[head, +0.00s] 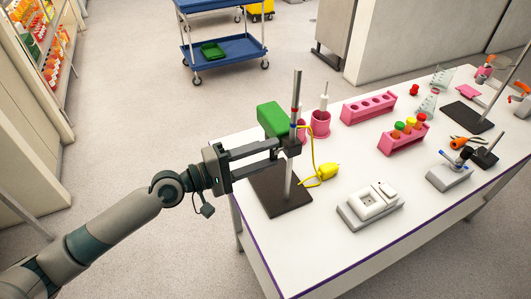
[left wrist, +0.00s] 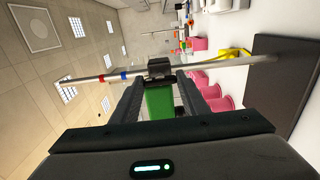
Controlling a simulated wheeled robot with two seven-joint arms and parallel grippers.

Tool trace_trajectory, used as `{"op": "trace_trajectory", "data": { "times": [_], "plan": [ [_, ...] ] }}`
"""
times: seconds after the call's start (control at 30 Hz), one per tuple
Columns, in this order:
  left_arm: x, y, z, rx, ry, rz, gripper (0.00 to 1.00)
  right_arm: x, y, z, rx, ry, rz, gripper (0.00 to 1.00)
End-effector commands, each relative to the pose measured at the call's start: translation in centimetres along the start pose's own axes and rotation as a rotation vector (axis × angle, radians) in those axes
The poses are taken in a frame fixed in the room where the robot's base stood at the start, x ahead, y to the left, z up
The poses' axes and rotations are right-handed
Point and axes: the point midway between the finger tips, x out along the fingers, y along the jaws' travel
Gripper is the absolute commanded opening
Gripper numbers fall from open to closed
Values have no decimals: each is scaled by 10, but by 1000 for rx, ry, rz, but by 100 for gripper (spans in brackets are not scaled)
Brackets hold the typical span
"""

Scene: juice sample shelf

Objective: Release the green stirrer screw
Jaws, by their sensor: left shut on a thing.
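The green stirrer (head: 273,119) is a green block mounted on an upright metal rod (head: 296,95) that rises from a dark base plate (head: 276,192) on the white table. A dark clamp (head: 292,144) joins it to the rod. My left gripper (head: 281,149) reaches in from the left, its fingertips at the clamp, shut on the stirrer's screw, which the fingers largely hide. In the left wrist view the stirrer (left wrist: 159,103) shows between the two fingers, with the clamp (left wrist: 160,67) just beyond the tips. My right gripper is not in view.
Pink cups (head: 320,124) stand close behind the rod. A yellow plug with a cable (head: 324,172) lies to its right. A white scale (head: 370,205) and pink tube racks (head: 368,107) stand further right. A blue cart (head: 224,52) stands on the floor behind.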

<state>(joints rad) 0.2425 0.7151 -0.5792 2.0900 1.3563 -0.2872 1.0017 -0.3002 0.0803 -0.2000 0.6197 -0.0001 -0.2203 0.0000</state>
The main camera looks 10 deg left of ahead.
Motion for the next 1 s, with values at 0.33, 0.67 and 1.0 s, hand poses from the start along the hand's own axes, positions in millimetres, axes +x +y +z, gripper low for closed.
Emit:
{"op": "trace_trajectory", "data": {
  "times": [0.33,0.67,1.0],
  "plan": [
    [0,2,-1,1,2,4,59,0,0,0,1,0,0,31],
    [0,1,0,1,1,1,59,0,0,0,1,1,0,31],
    [-12,-2,-1,1,1,1,59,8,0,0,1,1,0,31]
  ]
}}
